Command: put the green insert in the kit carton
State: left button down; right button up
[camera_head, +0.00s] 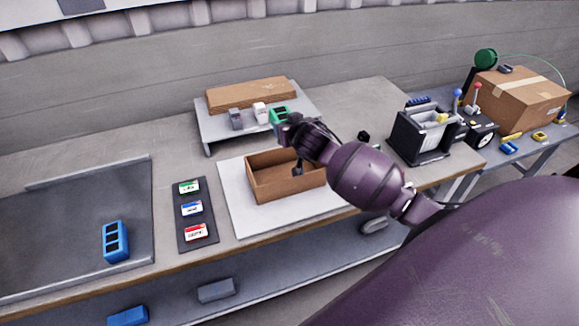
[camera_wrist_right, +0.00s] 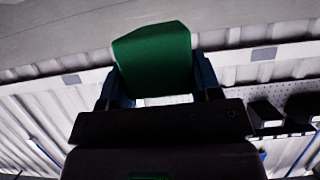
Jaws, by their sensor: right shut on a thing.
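The green insert (camera_head: 279,114) is a small block with openings in its face. My right gripper (camera_head: 286,119) is shut on it, in front of the riser shelf. In the right wrist view the green insert (camera_wrist_right: 153,58) sits between the two fingers (camera_wrist_right: 155,88). From the head view I cannot tell whether it still touches the shelf. The kit carton (camera_head: 261,190) is an open brown box on a white board. It stands below and in front of my right gripper, and my wrist hides part of its right side. My left gripper is not in view.
The grey riser shelf (camera_head: 213,131) holds a flat brown carton (camera_head: 250,95), a grey block and a white block. A dark strip with coloured cards (camera_head: 192,208) and a blue block (camera_head: 116,241) lie left. A dark rack (camera_head: 421,137) stands right.

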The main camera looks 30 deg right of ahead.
notch_tip(320, 180, down, 14)
jog(key=b, duration=0.1)
jog(key=shift+f+b, duration=0.2)
jog(key=shift+b, duration=0.1)
jog(key=shift+f, duration=0.1)
jog(key=shift+f+b, duration=0.3)
jog(key=shift+f, duration=0.05)
jog(key=shift+f, duration=0.1)
jog(key=shift+f, duration=0.1)
jog(key=o, duration=0.9)
